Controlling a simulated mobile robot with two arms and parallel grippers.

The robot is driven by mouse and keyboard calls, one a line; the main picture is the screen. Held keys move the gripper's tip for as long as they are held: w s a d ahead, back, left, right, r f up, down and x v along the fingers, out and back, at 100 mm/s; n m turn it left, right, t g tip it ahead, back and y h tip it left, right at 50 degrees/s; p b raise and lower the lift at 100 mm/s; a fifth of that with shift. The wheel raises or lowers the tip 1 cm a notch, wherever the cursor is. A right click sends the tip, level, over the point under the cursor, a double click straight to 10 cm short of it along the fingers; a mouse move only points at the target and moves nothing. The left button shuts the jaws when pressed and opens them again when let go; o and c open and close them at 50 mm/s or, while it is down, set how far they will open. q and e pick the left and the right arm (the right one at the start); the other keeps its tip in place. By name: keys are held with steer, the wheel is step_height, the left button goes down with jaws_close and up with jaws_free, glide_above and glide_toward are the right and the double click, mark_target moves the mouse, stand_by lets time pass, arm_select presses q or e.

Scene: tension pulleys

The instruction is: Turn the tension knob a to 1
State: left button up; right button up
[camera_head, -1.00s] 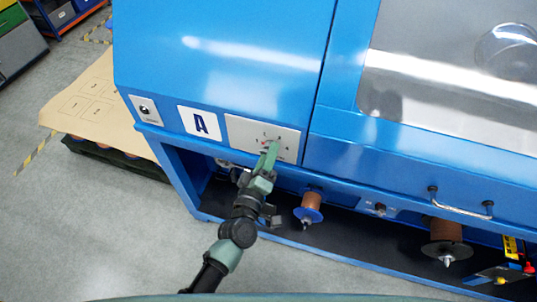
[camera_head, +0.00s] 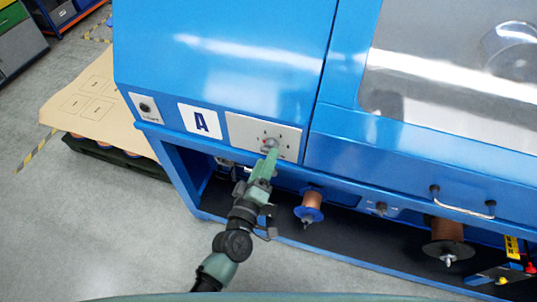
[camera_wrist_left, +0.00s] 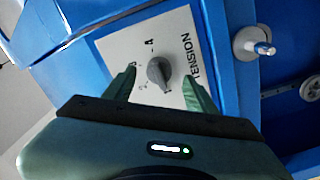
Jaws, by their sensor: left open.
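The tension knob (camera_wrist_left: 159,72) is a grey round knob with a raised grip on a pale dial plate (camera_wrist_left: 180,32) marked TENSION. In the head view the left gripper (camera_head: 271,156) is just below the knob. Some dial marks are hidden by the fingers. My right gripper is not in view.
The blue machine (camera_head: 225,60) fills the view above the gripper. A small switch plate (camera_head: 146,108) is left of the label. Spools (camera_head: 309,206) hang in the open bay below. A handle (camera_head: 462,207) is at the right. Grey floor (camera_head: 90,220) is clear at lower left.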

arm_select(q)
steer(key=shift+b+v, duration=0.35)
steer(key=shift+v, duration=1.95)
